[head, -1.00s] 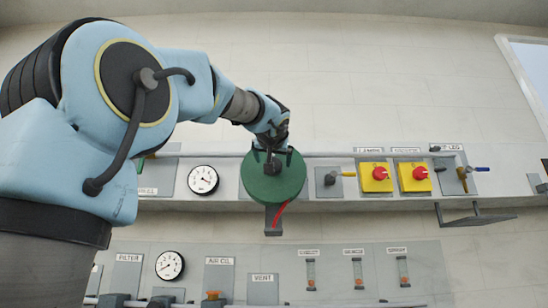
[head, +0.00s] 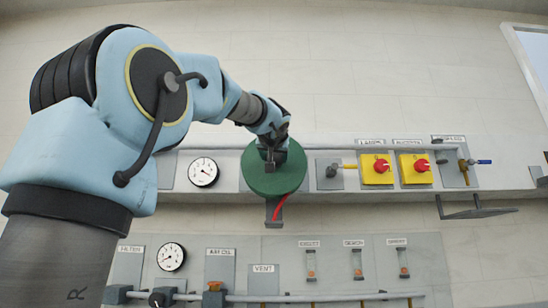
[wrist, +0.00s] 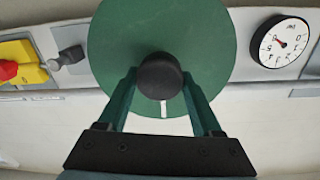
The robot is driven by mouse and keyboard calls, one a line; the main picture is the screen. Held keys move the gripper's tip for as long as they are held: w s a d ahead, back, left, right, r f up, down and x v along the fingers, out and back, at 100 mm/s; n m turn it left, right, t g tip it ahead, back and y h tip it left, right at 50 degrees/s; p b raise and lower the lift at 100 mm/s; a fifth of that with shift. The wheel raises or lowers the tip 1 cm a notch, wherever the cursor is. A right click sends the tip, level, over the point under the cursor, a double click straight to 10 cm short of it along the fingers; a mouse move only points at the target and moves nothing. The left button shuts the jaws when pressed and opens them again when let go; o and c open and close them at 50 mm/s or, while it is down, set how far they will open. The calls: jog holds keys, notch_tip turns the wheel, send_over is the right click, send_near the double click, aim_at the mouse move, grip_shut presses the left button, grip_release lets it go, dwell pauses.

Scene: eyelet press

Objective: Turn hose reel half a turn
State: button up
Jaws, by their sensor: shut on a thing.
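The hose reel (head: 273,181) is a green disc on the wall panel, with a red hose end (head: 278,207) hanging below it. In the wrist view the reel (wrist: 215,40) fills the upper middle, with a round black knob (wrist: 159,76) in front of its face and a short white mark (wrist: 164,109) near its rim. My gripper (wrist: 160,88) is shut on the black knob, a finger on each side of it. In the head view my gripper (head: 272,158) is at the upper part of the reel, and my wrist hides the knob there.
A bracket (head: 475,208) juts out at lower right.

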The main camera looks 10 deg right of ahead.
grip_shut()
dwell(0.3)
jog(key=shift+s+f+n+b, duration=0.15)
jog(key=shift+n+b, duration=0.15)
jog(key=shift+b, duration=0.5)
